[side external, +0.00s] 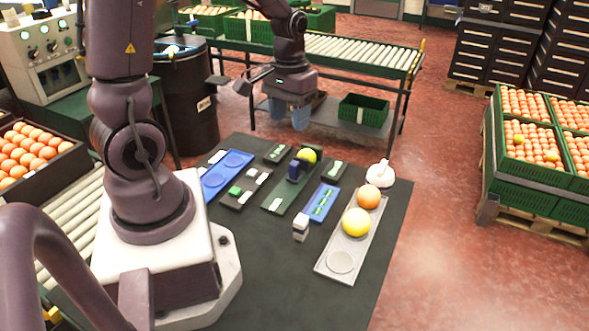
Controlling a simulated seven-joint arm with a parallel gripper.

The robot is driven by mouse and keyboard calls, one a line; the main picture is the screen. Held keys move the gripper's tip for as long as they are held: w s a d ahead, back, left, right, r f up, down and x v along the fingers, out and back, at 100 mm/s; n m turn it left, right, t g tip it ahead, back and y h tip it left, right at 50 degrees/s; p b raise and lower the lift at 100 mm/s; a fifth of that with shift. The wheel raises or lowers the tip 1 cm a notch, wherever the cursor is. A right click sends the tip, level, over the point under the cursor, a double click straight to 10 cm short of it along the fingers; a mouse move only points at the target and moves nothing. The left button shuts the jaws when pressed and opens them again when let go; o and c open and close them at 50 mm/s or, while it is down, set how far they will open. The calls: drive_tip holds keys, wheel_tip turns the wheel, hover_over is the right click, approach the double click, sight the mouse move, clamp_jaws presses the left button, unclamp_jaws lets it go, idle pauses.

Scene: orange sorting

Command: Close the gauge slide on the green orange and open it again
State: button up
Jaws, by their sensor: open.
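The green orange (309,156), yellow-green in colour, sits at the far end of the gauge, a long dark green plate (274,203). The upright blue gauge slide (294,171) stands on the plate just on the near side of the fruit. Whether the slide touches the fruit cannot be told from here. My gripper (291,118) is above and beyond the far edge of the dark mat, pointing down, with bluish fingers. It is open and empty, apart from the slide and the fruit.
A grey tray (335,279) at right holds an orange fruit (368,197) and a yellow one (356,222); its near recess is empty. A white device (380,174), a small white-grey block (300,228), blue plates (321,203) and dark plates stand close around the gauge. The near mat is clear.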

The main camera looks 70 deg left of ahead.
drive_tip(key=n, duration=0.2)
hover_over(294, 164)
drive_tip(key=s, duration=0.2)
wheel_tip(294, 164, down, 6)
drive_tip(key=w, duration=0.2)
drive_tip(key=shift+n, duration=0.3)
wheel_tip(294, 164, down, 13)
drive_tip(key=shift+w+a+f, duration=0.1)
clamp_jaws()
